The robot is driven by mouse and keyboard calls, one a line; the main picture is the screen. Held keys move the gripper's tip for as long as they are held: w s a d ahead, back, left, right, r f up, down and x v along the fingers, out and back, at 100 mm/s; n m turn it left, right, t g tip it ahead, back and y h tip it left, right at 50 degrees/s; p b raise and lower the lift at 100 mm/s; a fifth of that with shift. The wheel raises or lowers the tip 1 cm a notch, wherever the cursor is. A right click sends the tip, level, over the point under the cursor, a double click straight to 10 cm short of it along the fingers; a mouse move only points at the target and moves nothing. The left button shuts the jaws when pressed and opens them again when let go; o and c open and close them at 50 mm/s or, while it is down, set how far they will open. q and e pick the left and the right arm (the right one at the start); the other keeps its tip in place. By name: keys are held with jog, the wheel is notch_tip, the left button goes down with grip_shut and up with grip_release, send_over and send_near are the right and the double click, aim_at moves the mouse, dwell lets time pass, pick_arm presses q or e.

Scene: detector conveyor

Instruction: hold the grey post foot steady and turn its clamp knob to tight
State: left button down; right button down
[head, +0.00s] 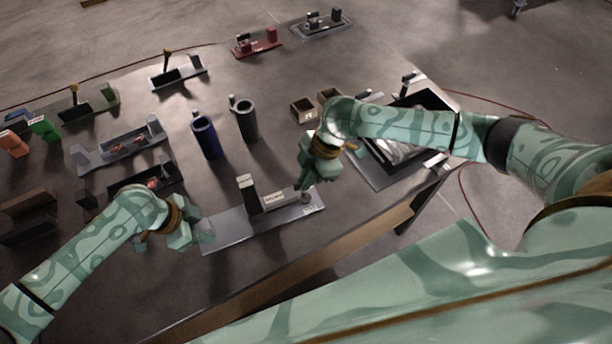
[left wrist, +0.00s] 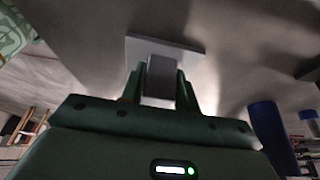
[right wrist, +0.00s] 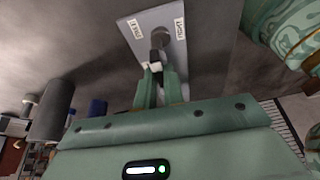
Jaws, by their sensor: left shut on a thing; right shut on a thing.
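The grey post foot (head: 235,228) is a long flat plate lying on the table near its front edge. A dark upright post (head: 247,192) and a labelled block stand on it. My left gripper (head: 206,236) is at the plate's left end. In the left wrist view its fingers are shut on a grey block (left wrist: 161,80), with the plate beyond. My right gripper (head: 304,186) is at the right end, over the clamp knob (head: 306,197). In the right wrist view its fingers are shut on the knob's dark, pale-tipped handle (right wrist: 156,62). A TIGHT label (right wrist: 180,28) lies right of the knob, another label left.
A blue cylinder (head: 206,137) and a dark grey cylinder (head: 244,120) stand behind the foot. Small open boxes (head: 303,111) and a dark tray (head: 385,178) lie to the right. Several other fixtures fill the table's left and back. The table's front edge (head: 290,270) is close.

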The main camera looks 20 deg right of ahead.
jog(key=m+t, duration=0.1)
jog(key=m, duration=0.3)
jog(key=shift+s+m+t, duration=0.15)
jog(key=shift+m+t, duration=0.15)
jog(key=shift+t, duration=0.1)
jog(key=shift+m+t+h, duration=0.6)
jog(key=shift+m, duration=1.3)
jog(key=c, duration=1.5)
grip_release()
